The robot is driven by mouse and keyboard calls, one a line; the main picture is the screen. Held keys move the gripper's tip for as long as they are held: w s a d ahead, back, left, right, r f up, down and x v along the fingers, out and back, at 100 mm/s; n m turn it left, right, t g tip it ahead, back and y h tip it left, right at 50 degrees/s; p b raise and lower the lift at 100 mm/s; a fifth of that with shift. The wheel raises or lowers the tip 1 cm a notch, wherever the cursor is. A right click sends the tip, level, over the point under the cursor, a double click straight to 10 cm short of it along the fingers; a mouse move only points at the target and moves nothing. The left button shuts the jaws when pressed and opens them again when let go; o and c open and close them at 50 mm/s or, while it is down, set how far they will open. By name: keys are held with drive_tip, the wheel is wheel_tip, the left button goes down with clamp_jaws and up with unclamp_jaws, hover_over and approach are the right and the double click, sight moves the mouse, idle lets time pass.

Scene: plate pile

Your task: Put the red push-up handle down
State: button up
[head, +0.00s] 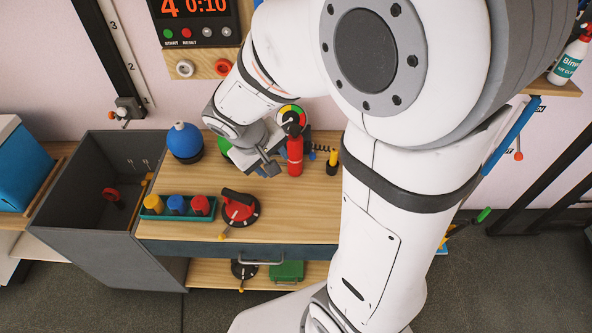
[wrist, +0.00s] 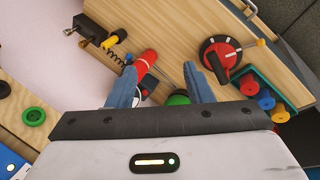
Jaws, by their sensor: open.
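My gripper (head: 265,168) is open above the wooden bench top in the head view. In the wrist view its two blue-grey fingers (wrist: 160,68) stand apart with nothing clearly held between them. An upright red cylinder with a black top (head: 295,152) stands just right of the gripper. In the wrist view the red cylinder (wrist: 146,62) shows by the left fingertip; I cannot tell whether they touch. I cannot tell for certain that it is the push-up handle. Another small red item (head: 110,194) is in the grey bin at left.
A red dial with a black bar (head: 239,207) sits at the bench front. A teal tray (head: 153,214) holds yellow, blue and red pieces beside it. A blue round item (head: 185,141) stands behind. A yellow-black piece (head: 332,160) is right of the red cylinder. The grey bin (head: 75,165) adjoins the bench.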

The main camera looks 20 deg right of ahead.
drive_tip(key=s+d+r+m+y, duration=0.1)
drive_tip(key=s+r+m+y, duration=0.2)
drive_tip(key=s+r, duration=0.4)
drive_tip(key=s+y, duration=0.1)
drive_tip(key=s, duration=0.3)
drive_tip(key=shift+d+r, duration=0.25)
drive_tip(key=shift+d, duration=0.15)
idle(0.4)
